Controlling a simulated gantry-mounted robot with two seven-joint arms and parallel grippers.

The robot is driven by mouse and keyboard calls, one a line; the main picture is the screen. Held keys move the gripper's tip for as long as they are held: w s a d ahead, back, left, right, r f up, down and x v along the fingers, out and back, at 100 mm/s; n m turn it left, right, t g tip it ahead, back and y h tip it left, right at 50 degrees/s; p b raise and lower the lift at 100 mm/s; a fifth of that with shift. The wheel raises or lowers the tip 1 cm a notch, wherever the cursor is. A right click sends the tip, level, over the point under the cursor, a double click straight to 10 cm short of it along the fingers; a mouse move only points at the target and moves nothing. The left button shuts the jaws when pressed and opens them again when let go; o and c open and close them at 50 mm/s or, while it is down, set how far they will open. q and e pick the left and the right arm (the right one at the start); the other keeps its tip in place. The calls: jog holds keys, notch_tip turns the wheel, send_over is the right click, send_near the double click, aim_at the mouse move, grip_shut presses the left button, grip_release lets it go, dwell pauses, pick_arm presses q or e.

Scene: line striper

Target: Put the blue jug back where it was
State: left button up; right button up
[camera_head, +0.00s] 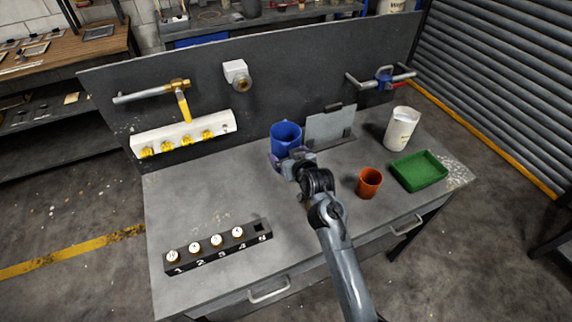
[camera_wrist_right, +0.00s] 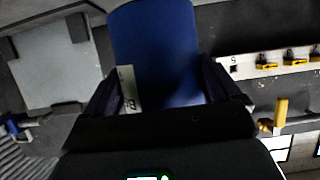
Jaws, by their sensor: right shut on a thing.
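The blue jug (camera_head: 286,135) stands at the back of the grey workbench, just left of a grey plate on a stand. It looks upright; whether its base touches the bench is hidden by my gripper. My right gripper (camera_head: 290,158) reaches in from the front and is shut on the jug. In the right wrist view the blue jug (camera_wrist_right: 158,55) fills the space between the two fingers (camera_wrist_right: 172,100), with a small white label on its side. My left gripper is in neither view.
The grey plate (camera_head: 330,127) stands close right of the jug. An orange cup (camera_head: 369,183), green tray (camera_head: 418,171) and white container (camera_head: 401,129) are on the right. A numbered rack (camera_head: 218,247) holds several bottles at front left. The bench's left middle (camera_head: 205,195) is clear.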

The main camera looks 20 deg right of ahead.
jog(key=shift+w+a+f, duration=0.1)
jog(key=shift+w+f, duration=0.15)
jog(key=shift+w, duration=0.2)
jog(key=shift+f+b, duration=0.45)
jog(key=shift+f, duration=1.55)
jog(key=shift+f, duration=0.2)
jog(key=o, duration=1.7)
jog(key=shift+r, duration=0.1)
